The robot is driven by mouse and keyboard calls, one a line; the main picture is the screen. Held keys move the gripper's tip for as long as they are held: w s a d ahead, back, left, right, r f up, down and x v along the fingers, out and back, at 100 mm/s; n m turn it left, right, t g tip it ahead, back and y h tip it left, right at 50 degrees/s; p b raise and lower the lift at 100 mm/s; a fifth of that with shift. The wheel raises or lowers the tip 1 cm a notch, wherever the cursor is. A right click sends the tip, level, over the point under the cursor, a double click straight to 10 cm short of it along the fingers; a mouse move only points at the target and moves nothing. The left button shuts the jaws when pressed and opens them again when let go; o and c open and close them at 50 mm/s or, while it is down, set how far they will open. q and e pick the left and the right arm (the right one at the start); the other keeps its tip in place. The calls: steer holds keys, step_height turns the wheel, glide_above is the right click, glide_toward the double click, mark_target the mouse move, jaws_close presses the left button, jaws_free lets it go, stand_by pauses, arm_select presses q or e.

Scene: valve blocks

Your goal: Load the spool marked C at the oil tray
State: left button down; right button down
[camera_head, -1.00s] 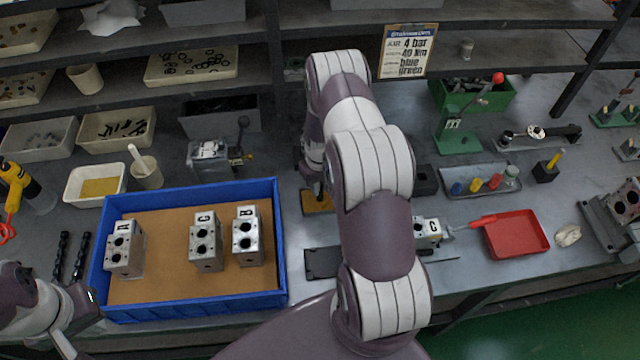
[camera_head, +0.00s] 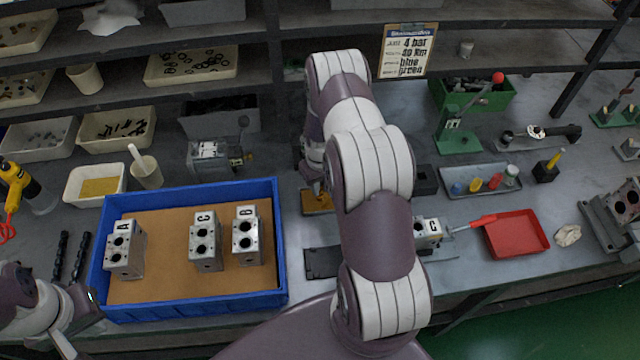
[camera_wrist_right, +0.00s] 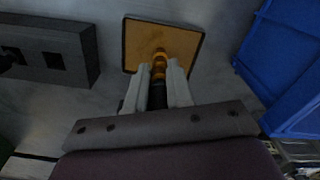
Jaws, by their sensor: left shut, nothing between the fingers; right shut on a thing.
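My right gripper (camera_wrist_right: 160,82) is shut on a spool (camera_wrist_right: 159,66) with a dark shaft and gold-coloured bands. Its end is over the oil tray (camera_wrist_right: 190,28), a small dark-rimmed tray with an amber floor; I cannot tell whether it touches the oil. No letter is readable on the spool. In the head view the oil tray (camera_head: 321,208) lies beside the blue tray, and my right arm hides most of the gripper and spool. My left gripper (camera_head: 66,346) is shut and empty at the lower left. A valve block marked C (camera_head: 428,231) stands right of my arm.
The blue tray (camera_head: 188,305) holds three lettered valve blocks. In the wrist view a dark block with square holes (camera_wrist_right: 60,55) stands left of the oil tray.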

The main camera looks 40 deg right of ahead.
steer(key=shift+r+p, duration=0.45)
steer(key=shift+r, duration=0.1)
step_height(320, 180, up, 6)
steer(key=p, duration=0.4)
steer(key=shift+f, duration=0.1)
